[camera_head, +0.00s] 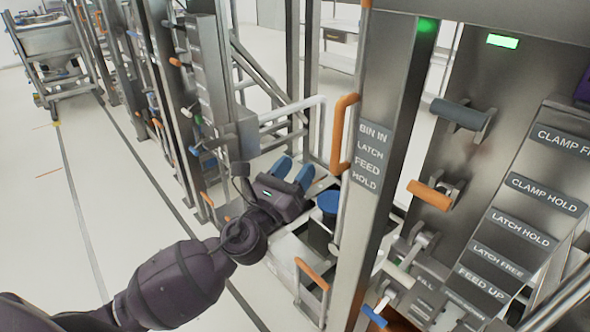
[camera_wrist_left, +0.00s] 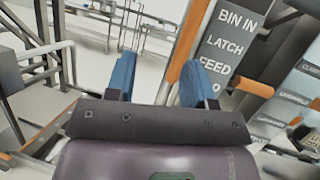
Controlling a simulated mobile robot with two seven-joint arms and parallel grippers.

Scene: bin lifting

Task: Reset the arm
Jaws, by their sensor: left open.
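My left arm comes in from the lower left in the head view. My left gripper (camera_head: 294,172) is open, with its two blue fingertips apart and nothing visible between them. It is left of the post carrying the bin in, latch, feed and hold labels (camera_head: 368,155). In the left wrist view my left gripper (camera_wrist_left: 157,82) shows both blue fingers spread, with an orange handle (camera_wrist_left: 190,45) behind the right finger. The same orange handle (camera_head: 342,135) is on the post in the head view, right of the gripper and apart from it. My right gripper is not in view.
A labelled panel (camera_head: 515,235) with levers and an orange handle (camera_head: 430,195) stands at the right. Open floor (camera_head: 50,200) lies at the left.

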